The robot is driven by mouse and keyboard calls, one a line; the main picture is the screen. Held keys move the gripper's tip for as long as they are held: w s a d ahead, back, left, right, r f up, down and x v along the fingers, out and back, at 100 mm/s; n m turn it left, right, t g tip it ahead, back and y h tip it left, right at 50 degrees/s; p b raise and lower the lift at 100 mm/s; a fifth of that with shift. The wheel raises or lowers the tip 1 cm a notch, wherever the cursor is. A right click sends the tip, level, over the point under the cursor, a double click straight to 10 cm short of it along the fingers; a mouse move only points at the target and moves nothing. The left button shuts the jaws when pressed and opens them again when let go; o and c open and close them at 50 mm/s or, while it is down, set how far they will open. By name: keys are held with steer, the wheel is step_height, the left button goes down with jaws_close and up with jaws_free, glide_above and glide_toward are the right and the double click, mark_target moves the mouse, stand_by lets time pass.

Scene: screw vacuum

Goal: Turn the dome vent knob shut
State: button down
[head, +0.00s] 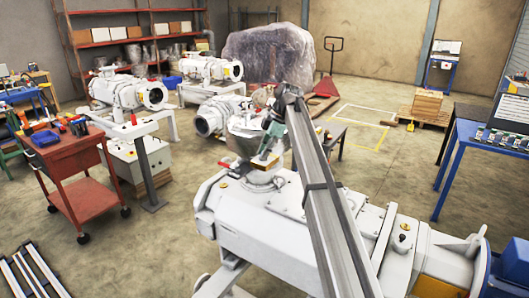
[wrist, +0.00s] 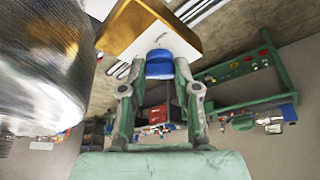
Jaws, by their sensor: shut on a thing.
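The dome vent knob appears to be the blue rounded piece (wrist: 160,68) in the wrist view. It sits between my fingertips, against a yellow-brown block (wrist: 175,18) with a pale face. My gripper (wrist: 161,82) is shut on this blue piece, one finger on each side. In the head view my gripper (head: 266,152) points down from the end of my arm, over the block (head: 264,162) above the white pump body (head: 290,220). The knob is too small there to make out, and its turned position cannot be told.
A metallic cylindrical vessel (wrist: 40,60) stands close beside my gripper in the wrist view. A red-handled part (head: 228,166) is left of the block. A red tool cart (head: 75,160) stands at left, a blue bench (head: 480,145) at right.

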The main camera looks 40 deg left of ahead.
steer(key=c, duration=0.8)
jaws_free()
steer(key=shift+f, duration=0.1)
steer(key=shift+c, duration=0.2)
steer(key=v, duration=0.7)
steer(key=shift+r, duration=0.25)
